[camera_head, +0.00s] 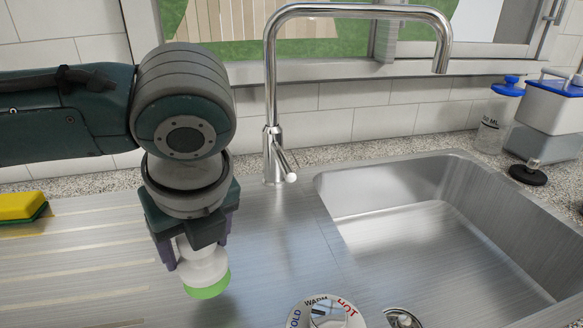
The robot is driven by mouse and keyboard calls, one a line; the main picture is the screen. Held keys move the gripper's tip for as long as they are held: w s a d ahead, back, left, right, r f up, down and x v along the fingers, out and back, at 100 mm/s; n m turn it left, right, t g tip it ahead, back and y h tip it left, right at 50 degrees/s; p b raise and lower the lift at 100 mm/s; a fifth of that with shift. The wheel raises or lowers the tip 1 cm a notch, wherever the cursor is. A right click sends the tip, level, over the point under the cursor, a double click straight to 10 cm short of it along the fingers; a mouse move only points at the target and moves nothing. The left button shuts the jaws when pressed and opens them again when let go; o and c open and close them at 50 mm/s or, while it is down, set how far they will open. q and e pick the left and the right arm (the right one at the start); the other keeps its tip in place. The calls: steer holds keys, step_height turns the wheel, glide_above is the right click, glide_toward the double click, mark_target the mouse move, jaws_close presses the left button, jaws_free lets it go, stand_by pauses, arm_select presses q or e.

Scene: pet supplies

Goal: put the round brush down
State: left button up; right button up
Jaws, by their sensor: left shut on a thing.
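The round brush (203,268) has a white body and a green lower end. My left gripper (199,252) points down and is shut on its white upper part. The brush is over the ribbed metal drainboard, left of the sink basin; I cannot tell whether its green end touches the surface. The fingers and wrist hide the top of the brush. My right gripper is not in view.
A tall chrome faucet (271,95) stands just right of my left arm. The empty sink basin (440,225) is at right. A yellow sponge (20,206) lies at far left. A round temperature dial (326,312) is at the front. Bottles and a blue-lidded container (552,108) stand back right.

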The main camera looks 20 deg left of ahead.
arm_select(q)
steer(key=w+a, duration=0.1)
steer(key=a, duration=0.1)
steer(key=w+a, duration=0.2)
steer(key=shift+w+a+f+b, duration=0.15)
steer(key=shift+f+b, duration=0.15)
steer(key=shift+f, duration=1.45)
steer(key=o, duration=1.2)
steer(key=shift+f, duration=0.15)
